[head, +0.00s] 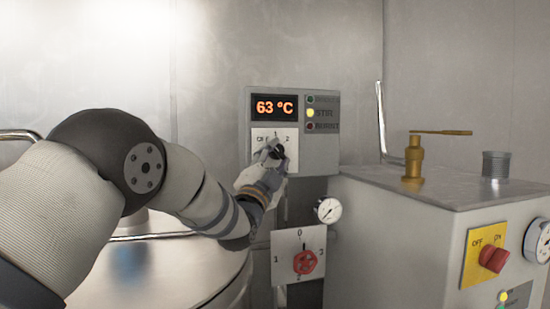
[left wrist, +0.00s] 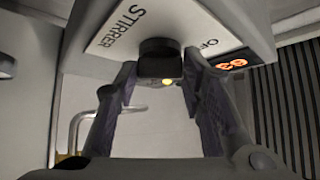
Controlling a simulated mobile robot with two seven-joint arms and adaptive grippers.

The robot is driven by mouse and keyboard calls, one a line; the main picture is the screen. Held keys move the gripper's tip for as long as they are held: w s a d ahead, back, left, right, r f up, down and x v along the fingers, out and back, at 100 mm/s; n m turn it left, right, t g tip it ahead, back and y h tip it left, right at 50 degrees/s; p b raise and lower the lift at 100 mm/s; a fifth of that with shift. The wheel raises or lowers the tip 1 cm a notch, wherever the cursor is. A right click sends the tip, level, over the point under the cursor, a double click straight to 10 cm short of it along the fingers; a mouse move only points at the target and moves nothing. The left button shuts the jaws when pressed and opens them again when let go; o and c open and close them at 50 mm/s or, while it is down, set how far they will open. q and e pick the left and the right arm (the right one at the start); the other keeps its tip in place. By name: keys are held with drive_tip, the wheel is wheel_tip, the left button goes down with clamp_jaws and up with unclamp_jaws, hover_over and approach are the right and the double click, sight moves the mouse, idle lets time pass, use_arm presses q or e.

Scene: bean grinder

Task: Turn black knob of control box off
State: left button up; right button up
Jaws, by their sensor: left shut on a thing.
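The grey control box (head: 325,150) is on the back wall in the head view, with an orange display reading 63 °C. Its white dial plate (head: 290,135) carries an off mark, 1 and 2. The black knob (head: 280,153) sits on that plate, partly covered by my left gripper (head: 272,154). In the left wrist view, the black knob (left wrist: 160,55) is between the fingers of my left gripper (left wrist: 160,72), close to their tips, beside the word STIRRER. The gripper is shut on the knob. I cannot tell which mark the knob points at. My right gripper is in neither view.
At right stands a metal cabinet (head: 400,225) with a red switch (head: 494,258) and a brass valve (head: 414,155) on top. A round metal vessel (head: 190,270) is at lower left.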

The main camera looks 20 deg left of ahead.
use_arm(q)
drive_tip(key=shift+r+n+t+y, duration=0.35)
drive_tip(key=shift+n+t+y, duration=0.05)
drive_tip(key=shift+n, duration=0.3)
drive_tip(key=o, duration=1.1)
drive_tip(key=shift+w+f, duration=0.1)
drive_tip(key=shift+o, duration=0.2)
drive_tip(key=shift+f, duration=0.1)
drive_tip(key=shift+f, duration=0.1)
drive_tip(key=s+f, duration=0.2)
drive_tip(key=s, duration=1.4)
drive_tip(key=shift+s+f, duration=0.15)
drive_tip(key=shift+s, duration=0.05)
